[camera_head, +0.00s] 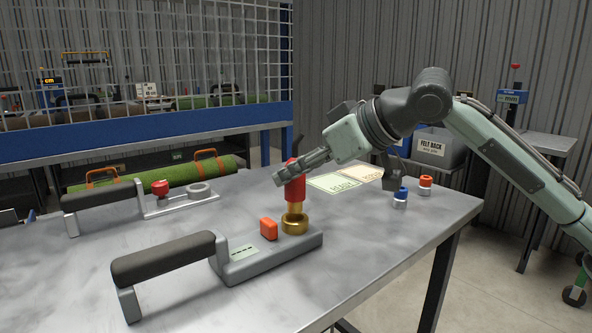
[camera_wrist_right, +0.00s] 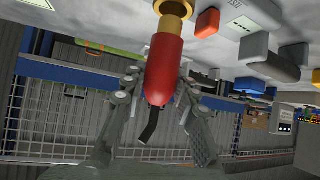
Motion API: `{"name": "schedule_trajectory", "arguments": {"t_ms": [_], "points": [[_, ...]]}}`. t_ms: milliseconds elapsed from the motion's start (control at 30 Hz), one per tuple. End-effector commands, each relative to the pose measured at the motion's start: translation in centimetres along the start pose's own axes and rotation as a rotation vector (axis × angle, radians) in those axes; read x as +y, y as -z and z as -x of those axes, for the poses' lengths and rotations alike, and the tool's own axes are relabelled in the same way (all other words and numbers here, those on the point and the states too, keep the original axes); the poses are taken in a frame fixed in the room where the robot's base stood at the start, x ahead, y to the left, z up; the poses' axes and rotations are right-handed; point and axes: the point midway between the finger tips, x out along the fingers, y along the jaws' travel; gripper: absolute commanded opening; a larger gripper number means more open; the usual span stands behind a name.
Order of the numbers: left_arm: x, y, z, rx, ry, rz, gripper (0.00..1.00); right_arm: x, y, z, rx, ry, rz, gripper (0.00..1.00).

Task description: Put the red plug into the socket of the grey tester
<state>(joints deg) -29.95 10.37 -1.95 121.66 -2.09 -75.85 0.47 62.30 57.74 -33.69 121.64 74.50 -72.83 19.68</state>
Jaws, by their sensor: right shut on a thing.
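The red plug (camera_head: 295,186) stands upright over the brass socket (camera_head: 295,226) of the grey tester (camera_head: 265,262). Its brass tip (camera_head: 294,208) shows between the red body and the socket; I cannot tell how far the tip is inside. My right gripper (camera_head: 287,177) is shut on the red body from the right side. In the right wrist view the red plug (camera_wrist_right: 164,72) sits between the fingers, with its black cable end below and the brass tip toward the socket at the top. The tester has a dark handle and an orange-red button (camera_head: 269,229). My left gripper is not in view.
A second grey device (camera_head: 185,203) with a red knob and a ring lies behind on the left, before a green turf roll (camera_head: 150,176). The table's front left is clear.

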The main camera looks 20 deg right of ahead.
Motion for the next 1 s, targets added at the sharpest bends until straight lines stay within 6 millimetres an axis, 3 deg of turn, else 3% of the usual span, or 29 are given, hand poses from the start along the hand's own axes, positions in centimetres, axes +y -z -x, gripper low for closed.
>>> {"name": "schedule_trajectory", "arguments": {"t_ms": [1000], "points": [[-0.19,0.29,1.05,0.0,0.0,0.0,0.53,0.03,0.1,0.07,0.001,0.0,0.0,0.0]]}}
